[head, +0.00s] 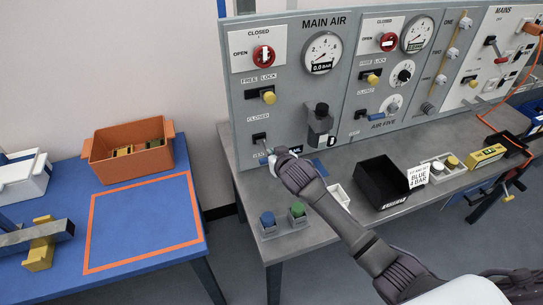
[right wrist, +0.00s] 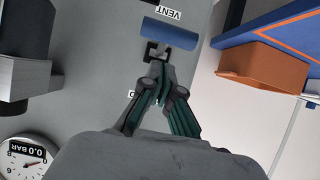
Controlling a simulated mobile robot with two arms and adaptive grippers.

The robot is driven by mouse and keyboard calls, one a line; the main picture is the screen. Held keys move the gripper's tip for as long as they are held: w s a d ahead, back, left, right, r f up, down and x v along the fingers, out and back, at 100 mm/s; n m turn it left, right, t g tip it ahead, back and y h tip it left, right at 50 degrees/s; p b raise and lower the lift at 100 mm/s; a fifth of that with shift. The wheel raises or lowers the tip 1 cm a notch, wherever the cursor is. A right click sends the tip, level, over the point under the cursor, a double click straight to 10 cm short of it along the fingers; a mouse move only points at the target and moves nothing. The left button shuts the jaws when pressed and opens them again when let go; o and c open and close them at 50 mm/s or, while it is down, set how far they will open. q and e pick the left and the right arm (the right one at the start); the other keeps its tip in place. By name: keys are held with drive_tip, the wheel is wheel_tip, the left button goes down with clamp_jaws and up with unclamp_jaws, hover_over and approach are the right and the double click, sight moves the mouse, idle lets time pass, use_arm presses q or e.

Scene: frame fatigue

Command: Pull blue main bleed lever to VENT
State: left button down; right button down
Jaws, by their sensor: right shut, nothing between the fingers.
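The blue main bleed lever (right wrist: 170,33) shows in the right wrist view as a short bar on the grey panel, close beside the upside-down VENT label (right wrist: 163,12). A black bracket (right wrist: 153,52) is next to it. My right gripper (right wrist: 160,88) is shut and empty, with its fingertips close to the bracket; I cannot tell if they touch. In the head view my right gripper (head: 277,160) is at the lower left of the MAIN AIR panel (head: 290,90) and largely hides the lever. My left gripper is not in view.
A grey bench (head: 300,245) below the panel holds blue (head: 268,219) and green (head: 298,210) buttons and a black bin (head: 382,182). A blue table (head: 140,225) with an orange crate (head: 128,147) stands at the left. The main gauge (head: 322,52) reads 0.0 BAR.

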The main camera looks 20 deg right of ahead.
drive_tip(key=shift+w+f, duration=0.15)
drive_tip(key=shift+f, duration=0.45)
drive_tip(key=shift+w+f, duration=0.15)
drive_tip(key=shift+f, duration=0.45)
drive_tip(key=shift+f, duration=0.1)
drive_tip(key=shift+t, duration=0.8)
wheel_tip(320, 180, down, 4)
drive_tip(key=b, duration=0.5)
drive_tip(key=shift+r, duration=0.2)
